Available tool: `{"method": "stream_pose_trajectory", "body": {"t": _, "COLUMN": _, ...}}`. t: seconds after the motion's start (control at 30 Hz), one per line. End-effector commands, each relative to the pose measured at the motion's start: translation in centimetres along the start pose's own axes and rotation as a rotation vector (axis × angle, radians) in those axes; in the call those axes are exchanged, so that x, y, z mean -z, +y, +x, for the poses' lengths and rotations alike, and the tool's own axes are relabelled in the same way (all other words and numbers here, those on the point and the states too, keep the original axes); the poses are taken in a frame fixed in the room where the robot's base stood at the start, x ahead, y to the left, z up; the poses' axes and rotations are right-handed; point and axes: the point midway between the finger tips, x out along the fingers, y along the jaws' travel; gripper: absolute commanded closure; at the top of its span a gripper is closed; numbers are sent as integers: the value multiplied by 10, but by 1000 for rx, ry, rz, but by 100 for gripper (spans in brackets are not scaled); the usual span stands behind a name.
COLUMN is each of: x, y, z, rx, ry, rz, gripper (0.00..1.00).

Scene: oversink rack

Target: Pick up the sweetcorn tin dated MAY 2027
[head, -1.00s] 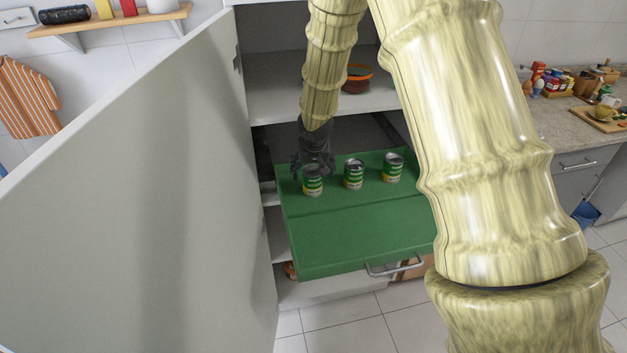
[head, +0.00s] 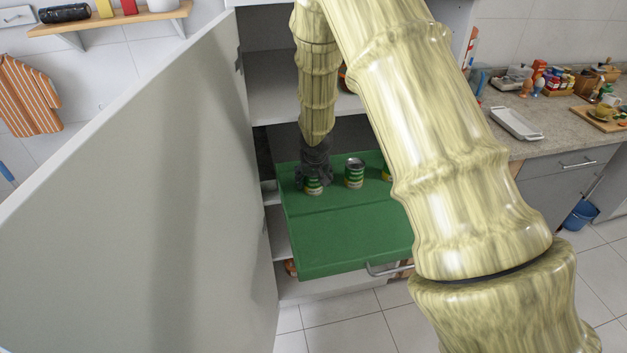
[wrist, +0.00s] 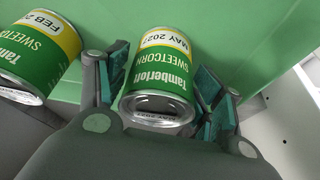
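The sweetcorn tin dated MAY 2027 (wrist: 160,75) is green, white and yellow and lies between my gripper's two fingers in the wrist view. In the head view it is the leftmost tin (head: 313,188) on the green drawer (head: 345,235), its top hidden by my gripper (head: 314,172). My gripper (wrist: 165,88) is open around the tin, with a pad close on each side; I cannot tell whether either touches. A second tin dated FEB (wrist: 38,55), year cut off, stands left of the fingers in the wrist view.
A middle tin (head: 354,174) stands just right of my gripper. A third tin (head: 386,173) is partly hidden behind my arm. A large open cabinet door (head: 130,210) stands to the left, and a shelf (head: 272,90) is above the drawer. The drawer's front part is clear.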

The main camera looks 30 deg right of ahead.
Motion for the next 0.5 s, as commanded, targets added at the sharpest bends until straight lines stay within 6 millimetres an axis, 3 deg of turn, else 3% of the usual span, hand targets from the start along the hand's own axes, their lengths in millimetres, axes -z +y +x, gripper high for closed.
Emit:
{"method": "stream_pose_trajectory", "body": {"t": 0.03, "x": 0, "y": 0, "z": 0, "rx": 0, "ry": 0, "rz": 0, "gripper": 50}}
{"method": "stream_pose_trajectory", "body": {"t": 0.2, "x": 0, "y": 0, "z": 0, "rx": 0, "ry": 0, "rz": 0, "gripper": 78}}
{"method": "stream_pose_trajectory", "body": {"t": 0.5, "x": 1, "y": 0, "z": -2, "rx": 1, "ry": 1, "rz": 1, "gripper": 78}}
